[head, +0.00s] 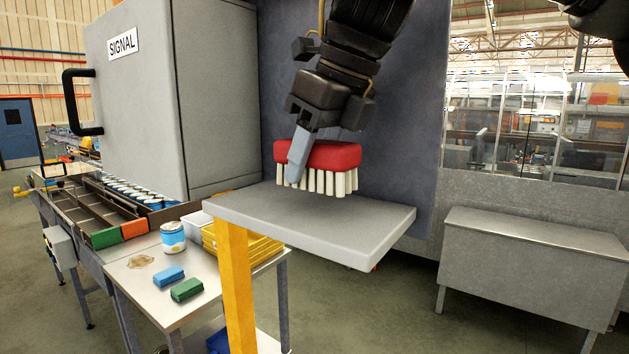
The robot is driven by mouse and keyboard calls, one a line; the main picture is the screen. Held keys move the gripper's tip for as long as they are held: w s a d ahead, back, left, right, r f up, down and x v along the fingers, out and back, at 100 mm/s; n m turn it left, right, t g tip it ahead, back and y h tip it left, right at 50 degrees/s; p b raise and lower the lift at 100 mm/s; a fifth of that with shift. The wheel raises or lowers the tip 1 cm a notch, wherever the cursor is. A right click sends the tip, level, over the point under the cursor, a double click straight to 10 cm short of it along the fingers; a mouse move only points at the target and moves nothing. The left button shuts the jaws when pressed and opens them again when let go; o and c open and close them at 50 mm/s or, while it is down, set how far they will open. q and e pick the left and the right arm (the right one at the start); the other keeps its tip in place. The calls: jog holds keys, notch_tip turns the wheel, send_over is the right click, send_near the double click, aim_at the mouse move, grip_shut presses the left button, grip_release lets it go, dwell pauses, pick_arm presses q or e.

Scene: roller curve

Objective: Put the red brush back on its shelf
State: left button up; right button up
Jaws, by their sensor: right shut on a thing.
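The red brush (335,155) has a red block on top and several pale bristle tufts pointing down. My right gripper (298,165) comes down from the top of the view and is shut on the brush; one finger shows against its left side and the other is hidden. The brush is level, over the back middle of the grey shelf (315,228). The bristle tips are close to the shelf top, and I cannot tell whether they touch it. My left gripper is not in view.
A yellow post (236,290) stands at the shelf's front left. A lower table holds a blue-white can (173,238), a blue block (168,277), a green block (186,290) and yellow trays (262,248). A grey cabinet (222,90) stands behind. The shelf top is otherwise clear.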

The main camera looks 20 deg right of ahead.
aim_at(314, 181)
jog(key=f, duration=0.1)
jog(key=f+p, duration=0.1)
jog(key=f, duration=0.1)
jog(key=shift+w+d, duration=0.1)
jog(key=shift+w, duration=0.1)
jog(key=shift+d+f, duration=0.15)
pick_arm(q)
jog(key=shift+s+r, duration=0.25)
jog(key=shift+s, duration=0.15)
pick_arm(e)
jog(key=o, duration=0.9)
jog(key=v, duration=1.2)
